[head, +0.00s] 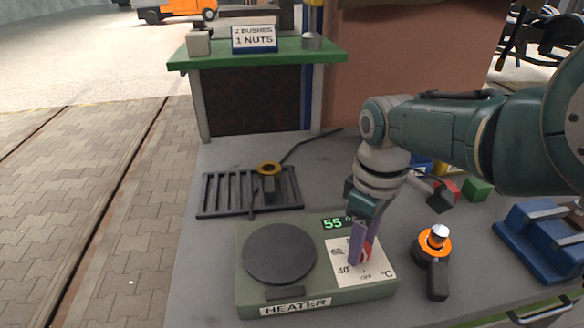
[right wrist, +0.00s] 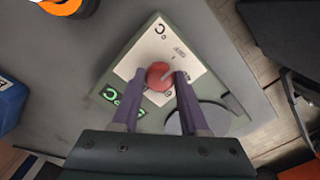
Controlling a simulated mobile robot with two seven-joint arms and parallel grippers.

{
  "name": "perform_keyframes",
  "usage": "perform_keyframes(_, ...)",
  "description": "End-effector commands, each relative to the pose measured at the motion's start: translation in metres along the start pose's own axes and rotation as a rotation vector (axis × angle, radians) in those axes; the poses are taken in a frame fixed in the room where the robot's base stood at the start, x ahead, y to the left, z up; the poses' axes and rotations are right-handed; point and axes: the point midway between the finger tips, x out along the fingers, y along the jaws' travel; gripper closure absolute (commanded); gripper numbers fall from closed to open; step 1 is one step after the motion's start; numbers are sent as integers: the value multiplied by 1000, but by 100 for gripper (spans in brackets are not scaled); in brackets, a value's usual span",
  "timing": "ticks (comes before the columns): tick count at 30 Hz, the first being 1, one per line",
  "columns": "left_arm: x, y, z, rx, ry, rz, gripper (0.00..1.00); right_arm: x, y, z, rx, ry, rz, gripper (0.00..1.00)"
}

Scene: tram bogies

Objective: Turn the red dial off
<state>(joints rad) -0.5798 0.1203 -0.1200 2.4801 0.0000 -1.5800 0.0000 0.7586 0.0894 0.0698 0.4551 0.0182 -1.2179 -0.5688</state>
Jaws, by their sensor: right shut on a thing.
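The red dial (right wrist: 160,75) sits on a white scale plate on the green heater box (head: 253,297). In the head view the dial (head: 368,249) is mostly hidden behind my right gripper (head: 357,262). In the right wrist view my right gripper (right wrist: 160,80) has its two purple fingers on either side of the dial, shut on it. A pale pointer line shows on the dial, toward the upper right in that view. The green display (head: 337,223) reads 55 °. My left gripper is not in view.
A round dark hotplate (head: 279,254) is left of the dial. A black rack (head: 220,194) stands behind the heater. An orange-ringed tool (head: 436,265) lies to the right, near a blue block fixture (head: 540,240). A green shelf (head: 270,57) stands at the back.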

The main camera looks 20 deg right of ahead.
Motion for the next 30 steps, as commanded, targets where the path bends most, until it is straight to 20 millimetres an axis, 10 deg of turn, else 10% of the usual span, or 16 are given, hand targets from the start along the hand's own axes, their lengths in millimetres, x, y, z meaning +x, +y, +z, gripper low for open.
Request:
perform_keyframes(10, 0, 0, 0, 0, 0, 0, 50, 0, 0, -1, -6, 1, 1, 100)
perform_keyframes(11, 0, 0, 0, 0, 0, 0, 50, 0, 0, -1, -6, 1, 1, 54)
perform_keyframes(18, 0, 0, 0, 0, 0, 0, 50, 0, 0, 0, -4, 1, 1, 27)
perform_keyframes(30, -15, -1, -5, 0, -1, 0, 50, -17, 0, 0, -3, 0, 1, 26)
